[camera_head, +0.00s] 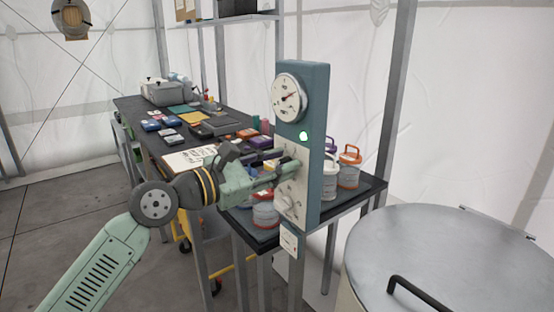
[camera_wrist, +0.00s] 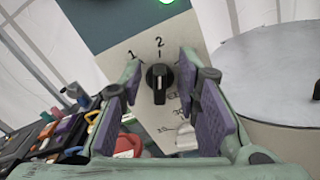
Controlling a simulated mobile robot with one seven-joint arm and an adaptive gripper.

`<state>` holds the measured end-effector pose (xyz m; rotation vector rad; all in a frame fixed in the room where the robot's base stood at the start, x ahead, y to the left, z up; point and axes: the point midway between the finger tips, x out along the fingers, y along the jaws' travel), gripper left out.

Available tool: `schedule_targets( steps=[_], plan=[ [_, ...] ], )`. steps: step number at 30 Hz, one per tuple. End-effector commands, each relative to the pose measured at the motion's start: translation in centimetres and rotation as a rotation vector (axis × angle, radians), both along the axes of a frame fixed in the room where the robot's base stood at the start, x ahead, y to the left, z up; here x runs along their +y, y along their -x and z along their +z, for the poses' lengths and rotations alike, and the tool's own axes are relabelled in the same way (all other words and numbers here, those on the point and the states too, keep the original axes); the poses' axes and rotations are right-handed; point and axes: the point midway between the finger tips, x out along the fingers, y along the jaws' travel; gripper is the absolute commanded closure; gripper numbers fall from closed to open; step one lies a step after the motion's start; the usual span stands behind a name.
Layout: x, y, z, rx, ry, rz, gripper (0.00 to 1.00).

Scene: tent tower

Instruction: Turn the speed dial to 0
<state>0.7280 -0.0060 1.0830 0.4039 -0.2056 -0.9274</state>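The speed dial is a black knob (camera_wrist: 159,78) on a pale plate (camera_wrist: 135,68) of the control panel, with printed numbers 1 and 2 above it. Its white mark appears to point up toward the 2. No 0 can be made out; my left finger covers part of the plate. My gripper (camera_wrist: 160,90) is open, with one purple-padded finger on each side of the knob and gaps showing between. In the head view my gripper (camera_head: 284,165) reaches to the front of the teal panel post (camera_head: 316,150) and hides the knob.
A round gauge (camera_head: 289,97) and a lit green lamp (camera_head: 303,135) sit above the dial. A pale lower control (camera_wrist: 186,137) is below it. A dark table (camera_head: 130,105) with boxes and lidded jars (camera_head: 349,168) stands behind. A large metal drum (camera_head: 450,260) is at right.

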Motion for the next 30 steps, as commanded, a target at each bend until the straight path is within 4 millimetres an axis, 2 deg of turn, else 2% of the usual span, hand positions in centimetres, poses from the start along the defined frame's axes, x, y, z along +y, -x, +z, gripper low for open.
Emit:
schedule_targets(
  steps=[6,19,30],
  plan=[
    [0.0,-0.02,-0.03,0.0,0.0,0.0,0.71],
    [0.01,0.0,-0.01,0.001,0.001,0.0,0.99],
    [0.01,-0.02,-0.17,0.031,0.022,0.0,1.0]
  ],
)
